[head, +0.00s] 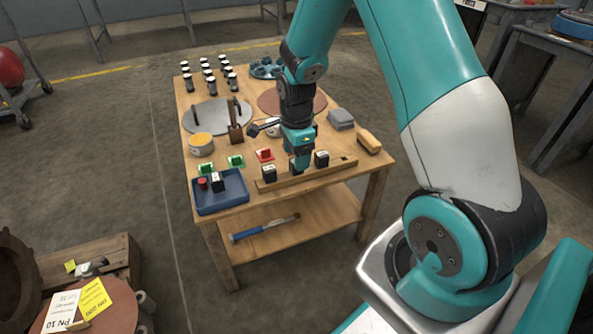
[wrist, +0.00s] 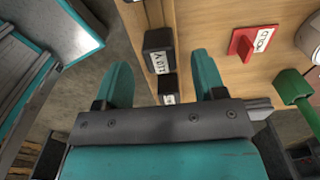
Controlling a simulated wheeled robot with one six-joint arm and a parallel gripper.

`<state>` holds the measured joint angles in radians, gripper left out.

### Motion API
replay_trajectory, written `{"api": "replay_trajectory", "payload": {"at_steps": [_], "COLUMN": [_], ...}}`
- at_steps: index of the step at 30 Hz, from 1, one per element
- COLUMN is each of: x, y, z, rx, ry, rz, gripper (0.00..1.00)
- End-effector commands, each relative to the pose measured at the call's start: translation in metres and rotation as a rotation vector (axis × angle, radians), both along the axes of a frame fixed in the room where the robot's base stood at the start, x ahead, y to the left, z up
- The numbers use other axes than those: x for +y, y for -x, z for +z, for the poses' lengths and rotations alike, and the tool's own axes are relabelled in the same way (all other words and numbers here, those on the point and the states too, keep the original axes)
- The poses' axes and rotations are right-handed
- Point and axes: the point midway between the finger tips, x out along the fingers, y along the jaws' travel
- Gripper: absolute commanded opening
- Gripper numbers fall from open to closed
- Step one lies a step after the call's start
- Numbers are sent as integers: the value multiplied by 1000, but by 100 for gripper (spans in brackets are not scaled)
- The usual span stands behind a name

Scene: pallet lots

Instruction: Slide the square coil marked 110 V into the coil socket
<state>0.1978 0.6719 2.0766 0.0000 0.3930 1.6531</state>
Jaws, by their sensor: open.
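Black square coils with white labels stand on a wooden rail (head: 330,174) along the near table edge. One coil (head: 269,173) is left of my gripper (head: 300,165) and another (head: 321,158) is right of it. In the wrist view a coil (wrist: 158,50) has a label with a V on it; I cannot read the number surely. A second coil (wrist: 170,88) shows between the fingers of my gripper (wrist: 164,78), which are open and apart from it. Which coil is marked 110 V I cannot tell. I cannot make out the coil socket with certainty.
A blue tray (head: 236,192) at the front left holds a black block (head: 217,182) and a red piece (head: 202,183). Red (head: 265,155) and green (head: 236,161) pieces stand behind the rail. A tan block (head: 369,142) and a grey stack (head: 341,119) lie at right.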

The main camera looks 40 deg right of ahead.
Motion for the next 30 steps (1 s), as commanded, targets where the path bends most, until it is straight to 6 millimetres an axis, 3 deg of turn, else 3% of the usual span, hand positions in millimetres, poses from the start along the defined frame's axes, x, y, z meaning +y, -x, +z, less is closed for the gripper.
{"api": "replay_trajectory", "payload": {"at_steps": [1, 4, 12, 19, 30], "x": [1, 1, 0, 1, 0], "y": [0, 0, 0, 0, -1], "z": [-16, -28, -30, -30, -25], "rx": [2, 1, 0, 0, -1], "ry": [-1, 0, 0, 0, 0], "rz": [0, 0, 0, 0, 0], "gripper": [64, 64, 64, 11, 8]}}
